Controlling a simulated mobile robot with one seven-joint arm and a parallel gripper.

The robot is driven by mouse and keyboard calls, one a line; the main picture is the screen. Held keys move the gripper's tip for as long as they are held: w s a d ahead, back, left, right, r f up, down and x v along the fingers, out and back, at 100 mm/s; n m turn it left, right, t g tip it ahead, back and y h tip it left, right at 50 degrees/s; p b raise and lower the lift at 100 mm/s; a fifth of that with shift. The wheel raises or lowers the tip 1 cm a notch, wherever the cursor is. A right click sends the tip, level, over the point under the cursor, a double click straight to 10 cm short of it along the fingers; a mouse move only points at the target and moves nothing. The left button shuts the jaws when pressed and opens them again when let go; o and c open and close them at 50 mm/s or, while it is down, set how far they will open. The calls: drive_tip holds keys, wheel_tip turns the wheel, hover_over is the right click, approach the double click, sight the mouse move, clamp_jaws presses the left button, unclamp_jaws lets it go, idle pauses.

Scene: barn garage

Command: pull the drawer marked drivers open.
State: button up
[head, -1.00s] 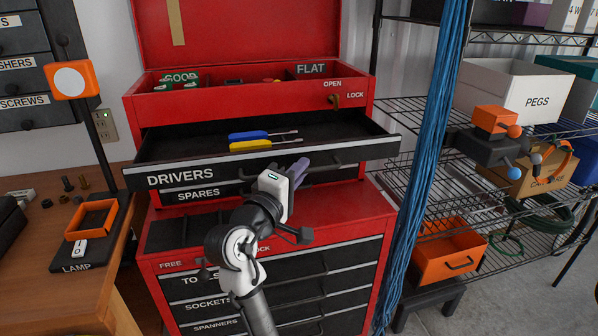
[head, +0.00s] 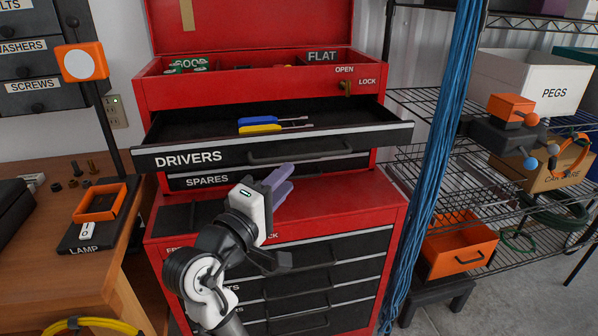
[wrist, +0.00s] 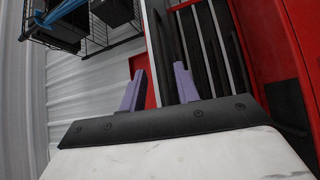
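The drawer marked DRIVERS (head: 215,157) is pulled out from the red tool chest (head: 240,95), with its black interior showing. A blue screwdriver (head: 262,121) and a yellow one (head: 260,128) lie inside it. The drawer's dark bar handle (head: 300,153) is on its front, with nothing gripping it. My gripper (head: 281,182) is below the handle and apart from it, in front of the chest's lower part. In the wrist view my gripper's purple fingers (wrist: 158,88) stand apart with nothing between them.
The SPARES drawer (head: 207,180) below looks shut. A blue cable bundle (head: 425,170) hangs at the chest's right, before a wire shelf with a white PEGS box (head: 535,85). A wooden bench (head: 60,215) with a lamp stands at the left.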

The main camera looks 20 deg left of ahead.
drive_tip(key=shift+b+v, duration=0.3)
drive_tip(key=shift+v, duration=2)
drive_tip(key=shift+a, duration=0.1)
